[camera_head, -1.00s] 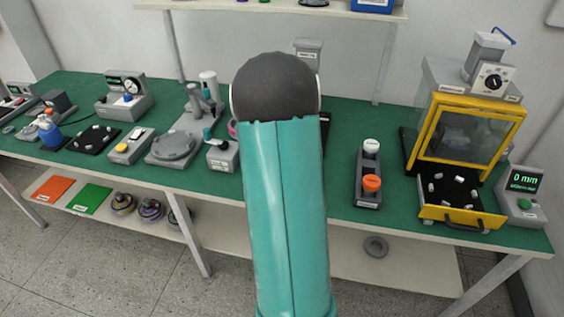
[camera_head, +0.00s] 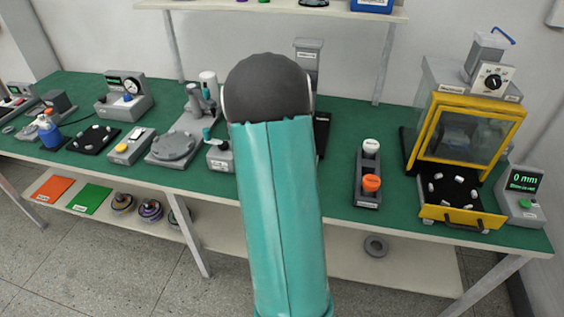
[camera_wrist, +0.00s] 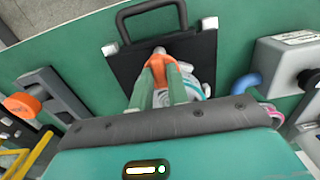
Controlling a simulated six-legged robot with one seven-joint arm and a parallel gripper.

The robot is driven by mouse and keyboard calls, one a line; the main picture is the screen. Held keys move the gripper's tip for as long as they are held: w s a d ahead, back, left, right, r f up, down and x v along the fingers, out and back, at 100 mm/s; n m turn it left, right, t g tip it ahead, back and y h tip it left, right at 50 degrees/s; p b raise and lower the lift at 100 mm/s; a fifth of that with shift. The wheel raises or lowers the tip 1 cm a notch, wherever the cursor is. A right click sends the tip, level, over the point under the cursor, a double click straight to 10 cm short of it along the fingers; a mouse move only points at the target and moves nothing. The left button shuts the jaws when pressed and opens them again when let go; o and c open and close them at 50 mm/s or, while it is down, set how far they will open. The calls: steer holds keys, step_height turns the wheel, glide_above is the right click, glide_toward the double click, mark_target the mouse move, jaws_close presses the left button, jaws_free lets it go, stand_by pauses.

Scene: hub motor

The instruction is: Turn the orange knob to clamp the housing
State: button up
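The orange knob (camera_wrist: 158,62) is in the middle of the wrist view, on a black fixture plate (camera_wrist: 125,62) with a handle at its far end. My gripper (camera_wrist: 160,72) has its two green fingers close together on either side of the knob, with orange showing between and beside the tips. It appears shut on the knob. A pale round part with teal, seemingly the housing (camera_wrist: 192,92), lies under and right of the fingers, partly hidden by them. In the head view my arm hides the knob, the housing and the gripper; only an edge of the black fixture (camera_head: 322,135) shows.
In the wrist view, a grey box with a black knob (camera_wrist: 290,62) stands right, and a grey holder with an orange-capped item (camera_wrist: 22,105) stands left. In the head view, the yellow-framed press (camera_head: 468,135) is right. Green bench top is clear around the holder (camera_head: 368,175).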

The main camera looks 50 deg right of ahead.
steer(key=o, duration=0.3)
steer(key=shift+r, duration=0.15)
step_height(320, 180, up, 14)
steer(key=shift+f, duration=0.2)
stand_by(0.6)
steer(key=w+a+r+n+t, duration=0.1)
steer(key=a+r+n+t, duration=0.15)
steer(key=a, duration=0.95)
steer(key=w+a+r+n+t, duration=0.1)
steer(key=a+r+n, duration=0.3)
steer(key=a, duration=0.8)
steer(key=s+a+f+n+t, duration=0.1)
steer(key=s+a+n, duration=0.2)
steer(key=a, duration=0.5)
steer(key=s+a+n+t, duration=0.1)
steer(key=s+a+n, duration=0.3)
steer(key=a, duration=0.5)
steer(key=shift+s+a+f, duration=0.3)
steer(key=shift+s+f, duration=0.05)
steer(key=shift+s, duration=0.9)
